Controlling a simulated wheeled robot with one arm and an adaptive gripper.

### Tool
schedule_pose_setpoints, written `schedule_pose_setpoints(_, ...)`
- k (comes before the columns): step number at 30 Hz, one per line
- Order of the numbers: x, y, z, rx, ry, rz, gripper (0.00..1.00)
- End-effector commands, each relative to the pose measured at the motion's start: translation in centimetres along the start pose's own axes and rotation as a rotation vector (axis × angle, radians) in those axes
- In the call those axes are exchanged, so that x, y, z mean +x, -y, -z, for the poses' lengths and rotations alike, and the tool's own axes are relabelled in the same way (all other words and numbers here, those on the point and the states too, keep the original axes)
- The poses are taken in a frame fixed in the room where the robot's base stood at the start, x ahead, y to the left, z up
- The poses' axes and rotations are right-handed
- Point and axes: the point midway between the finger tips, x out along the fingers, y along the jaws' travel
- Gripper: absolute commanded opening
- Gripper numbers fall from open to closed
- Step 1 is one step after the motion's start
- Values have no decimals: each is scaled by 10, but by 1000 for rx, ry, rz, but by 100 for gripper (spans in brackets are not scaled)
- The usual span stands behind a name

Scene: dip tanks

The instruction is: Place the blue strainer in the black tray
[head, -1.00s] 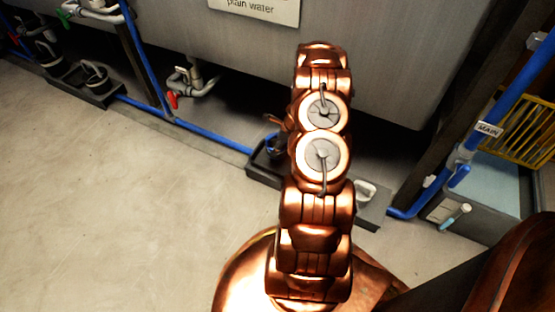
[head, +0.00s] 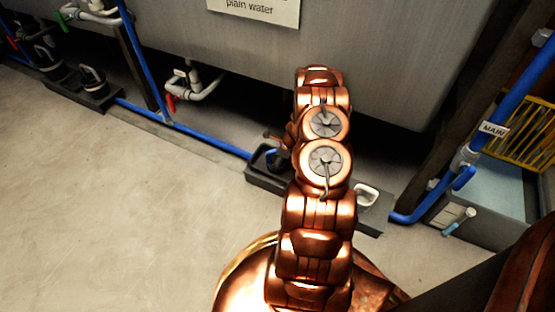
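A small blue piece, which looks like the blue strainer (head: 271,156), shows at the left end of a black tray (head: 264,182) on the floor under the tank. I cannot tell whether it rests in the tray or is held above it. My gripper (head: 277,141) is right above and beside the blue piece, mostly hidden behind my copper arm. Its fingertips do not show clearly, so I cannot see whether it is shut on the strainer. The middle of the tray is hidden behind my arm.
A white-handled object (head: 367,195) sits at the tray's right end. Another dark tray (head: 88,97) with black containers stands at the far left. A blue pipe (head: 205,137) runs along the floor's back edge. The large grey tank (head: 400,60) overhangs the tray. The floor at left is clear.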

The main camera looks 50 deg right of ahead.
Motion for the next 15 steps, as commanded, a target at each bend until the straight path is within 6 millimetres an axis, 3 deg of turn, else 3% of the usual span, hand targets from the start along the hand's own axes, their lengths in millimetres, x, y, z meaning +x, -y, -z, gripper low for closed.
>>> schedule_pose_setpoints(4, 0, 0, 0, 0, 0, 0, 100)
schedule_pose_setpoints(15, 0, 0, 0, 0, 0, 0, 100)
